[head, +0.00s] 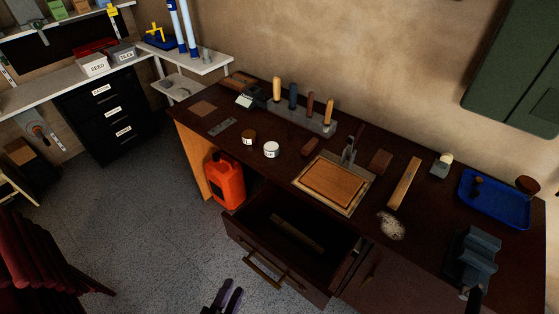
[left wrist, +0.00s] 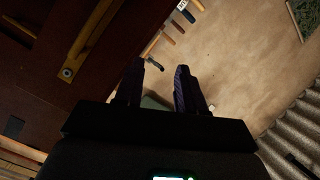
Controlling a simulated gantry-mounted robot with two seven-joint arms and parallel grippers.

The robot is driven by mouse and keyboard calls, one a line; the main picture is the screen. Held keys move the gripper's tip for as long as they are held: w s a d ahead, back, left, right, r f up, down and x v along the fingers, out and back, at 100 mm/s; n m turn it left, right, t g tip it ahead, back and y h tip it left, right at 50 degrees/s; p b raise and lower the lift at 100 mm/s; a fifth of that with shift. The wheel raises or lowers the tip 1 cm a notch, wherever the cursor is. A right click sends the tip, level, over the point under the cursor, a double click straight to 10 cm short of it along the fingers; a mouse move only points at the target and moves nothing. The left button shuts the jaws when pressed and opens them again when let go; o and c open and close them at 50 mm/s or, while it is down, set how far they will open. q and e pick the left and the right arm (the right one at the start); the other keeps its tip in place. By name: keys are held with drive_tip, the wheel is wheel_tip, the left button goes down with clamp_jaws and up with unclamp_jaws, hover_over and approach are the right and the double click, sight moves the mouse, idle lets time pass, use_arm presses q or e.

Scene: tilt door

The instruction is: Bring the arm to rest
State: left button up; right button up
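My left gripper (head: 229,290) shows at the bottom edge of the head view, in front of the workbench and to the left of the open drawer (head: 262,279). Its two dark fingers are apart with nothing between them. In the left wrist view the fingers of the left gripper (left wrist: 160,70) also stand apart and empty, clear of any surface. The left arm behind the gripper is out of the head view. My right gripper is in neither view.
The drawer juts out from the dark workbench (head: 330,210); a wooden piece (head: 297,234) lies inside. A red jerrycan (head: 225,181) stands beside it. A vise (head: 473,258) sits at the right end. The floor (head: 150,230) at left is clear.

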use_arm(q)
drive_tip(key=s+a+r+n+g+y+p, duration=0.1)
drive_tip(key=s+a+r+n+g+y, duration=0.15)
drive_tip(key=s+a+n+g, duration=0.35)
drive_tip(key=s+a+r+n+g+y+p, duration=0.1)
drive_tip(key=s+a+n+g+y, duration=0.2)
drive_tip(key=s+n+g, duration=0.35)
wheel_tip(320, 180, up, 38)
drive_tip(key=s+n+p, duration=0.1)
drive_tip(key=p, duration=3.6)
drive_tip(key=shift+p, duration=0.4)
drive_tip(key=shift+f, duration=0.2)
wheel_tip(320, 180, down, 62)
drive_tip(key=b, duration=6.2)
